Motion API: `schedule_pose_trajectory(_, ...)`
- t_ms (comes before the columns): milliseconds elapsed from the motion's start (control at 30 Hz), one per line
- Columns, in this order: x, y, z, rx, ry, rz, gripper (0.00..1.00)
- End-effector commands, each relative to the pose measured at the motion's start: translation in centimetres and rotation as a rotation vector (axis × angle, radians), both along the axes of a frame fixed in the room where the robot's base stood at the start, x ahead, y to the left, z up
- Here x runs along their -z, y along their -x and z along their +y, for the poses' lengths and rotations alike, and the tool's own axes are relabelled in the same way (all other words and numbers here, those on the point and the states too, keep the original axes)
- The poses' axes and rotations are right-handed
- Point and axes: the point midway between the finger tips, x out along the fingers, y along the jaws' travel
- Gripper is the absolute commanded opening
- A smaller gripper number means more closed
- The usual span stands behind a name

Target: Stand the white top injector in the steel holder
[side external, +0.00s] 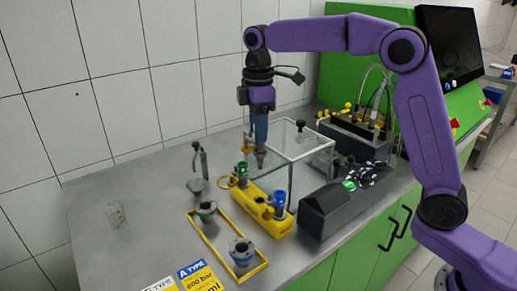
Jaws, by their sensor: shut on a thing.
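My gripper (260,143) points straight down, high over the back of the bench beside the clear box. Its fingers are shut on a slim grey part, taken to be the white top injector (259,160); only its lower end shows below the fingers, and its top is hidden. A small grey steel cup-like piece (197,185), which looks like the steel holder, stands on the bench to the left, below a dark upright tool (200,158). The gripper is well apart from it, to its right and higher.
A yellow block (262,213) carries green-top and blue-top parts (279,203). A yellow frame (212,243) with two flanged pieces lies in front. The clear box (305,148) and a dark housing (335,208) stand right. A glass cup (115,213) stands left; bench around it is free.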

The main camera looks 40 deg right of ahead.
Motion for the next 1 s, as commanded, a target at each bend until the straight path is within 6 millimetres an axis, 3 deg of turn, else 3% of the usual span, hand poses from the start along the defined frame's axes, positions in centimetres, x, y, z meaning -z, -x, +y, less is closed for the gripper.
schedule_pose_trajectory(700,-8.1,0.0,0.0,0.0,-0.002,-0.004,0.0)
schedule_pose_trajectory(1000,-8.4,-2.9,-6.2,0.159,-0.001,-0.001,0.0)
